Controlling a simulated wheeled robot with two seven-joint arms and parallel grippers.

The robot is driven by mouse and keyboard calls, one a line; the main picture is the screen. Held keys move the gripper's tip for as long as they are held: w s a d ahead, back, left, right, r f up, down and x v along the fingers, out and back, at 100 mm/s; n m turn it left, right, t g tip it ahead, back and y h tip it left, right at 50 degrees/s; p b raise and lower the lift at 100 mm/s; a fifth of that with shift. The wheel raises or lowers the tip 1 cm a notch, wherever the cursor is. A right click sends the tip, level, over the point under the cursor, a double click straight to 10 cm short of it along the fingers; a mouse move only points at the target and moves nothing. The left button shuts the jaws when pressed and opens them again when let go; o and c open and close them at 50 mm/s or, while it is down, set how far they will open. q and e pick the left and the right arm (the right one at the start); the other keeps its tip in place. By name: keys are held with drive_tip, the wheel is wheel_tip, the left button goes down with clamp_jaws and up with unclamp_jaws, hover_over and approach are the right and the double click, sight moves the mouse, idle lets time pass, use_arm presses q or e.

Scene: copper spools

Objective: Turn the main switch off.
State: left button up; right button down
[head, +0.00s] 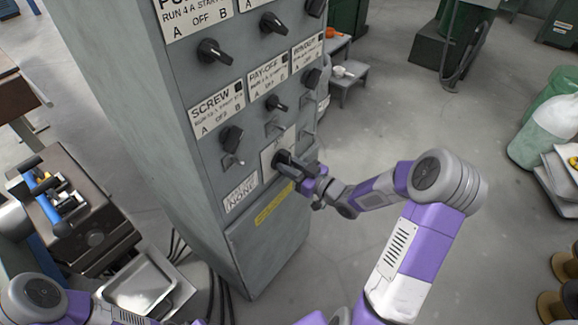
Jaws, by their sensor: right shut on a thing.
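The grey control cabinet (190,140) stands upright left of centre in the head view, with several black rotary switches on its front. Low on that front, a black switch handle (281,157), which I take to be the main switch, sits on a pale plate (268,155). My right gripper (296,168) reaches in from the right and is shut on this handle. Its fingers partly cover the handle, so I cannot read which position it points to. My left arm shows at the lower left, but its gripper is not in view.
The SCREW knob (232,138) and PAY-OFF knob (276,103) are close above the gripper. A yellow label (273,204) is below it. A machine (75,215) and metal tray (148,288) stand left of the cabinet. The floor (370,130) to the right is open.

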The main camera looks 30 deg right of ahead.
drive_tip(key=c, duration=1)
unclamp_jaws()
drive_tip(key=shift+o, duration=0.2)
drive_tip(key=shift+s, duration=0.1)
drive_tip(key=p+v, duration=0.1)
drive_tip(key=v, duration=0.6)
drive_tip(key=shift+s+p, duration=0.2)
drive_tip(key=shift+p, duration=0.1)
drive_tip(key=shift+d, duration=0.1)
